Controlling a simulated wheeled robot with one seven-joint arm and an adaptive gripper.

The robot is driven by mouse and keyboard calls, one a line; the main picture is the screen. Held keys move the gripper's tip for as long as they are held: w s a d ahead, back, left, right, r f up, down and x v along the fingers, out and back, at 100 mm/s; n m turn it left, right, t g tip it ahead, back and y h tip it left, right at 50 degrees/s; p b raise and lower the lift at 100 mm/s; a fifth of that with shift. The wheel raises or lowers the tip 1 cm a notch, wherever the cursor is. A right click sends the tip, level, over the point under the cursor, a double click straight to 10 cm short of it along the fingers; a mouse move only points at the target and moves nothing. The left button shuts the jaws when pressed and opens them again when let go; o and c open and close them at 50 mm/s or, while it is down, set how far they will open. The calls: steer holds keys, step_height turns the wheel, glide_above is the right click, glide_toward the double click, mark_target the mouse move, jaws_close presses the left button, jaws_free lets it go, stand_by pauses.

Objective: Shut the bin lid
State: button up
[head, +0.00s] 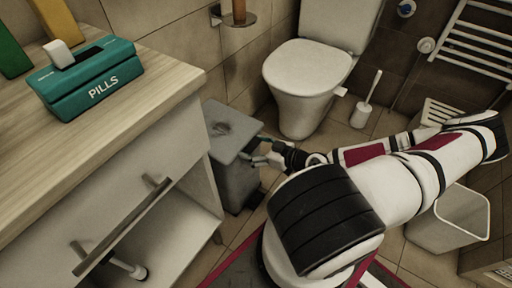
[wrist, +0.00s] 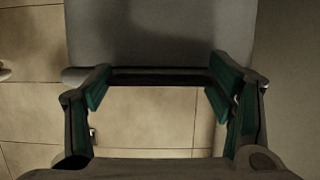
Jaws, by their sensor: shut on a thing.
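The grey bin (head: 238,186) stands on the floor between the cabinet and the toilet in the head view. Its flat grey lid (head: 222,118) lies over the bin's top; I cannot tell whether a small gap is left under it. My gripper (head: 258,150) is at the lid's right edge, low beside the bin. In the wrist view, the lid (wrist: 160,35) fills the top middle, and my gripper (wrist: 160,80) has its two fingers wide apart at its near edge, shut on it. The exact contact is hard to see.
The cabinet (head: 165,120) with a pill box (head: 90,78) on top stands close at the left. A toilet (head: 305,80), a toilet brush (head: 367,105) and an open white basket (head: 450,222) stand around. Tiled floor is free in front of the toilet.

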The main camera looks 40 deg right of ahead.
steer(key=shift+s+f, duration=0.25)
steer(key=shift+f, duration=0.2)
steer(key=o, duration=1.7)
steer(key=shift+d, duration=0.1)
steer(key=shift+w+r, duration=0.1)
steer(key=v, duration=1.2)
steer(key=shift+r, duration=0.1)
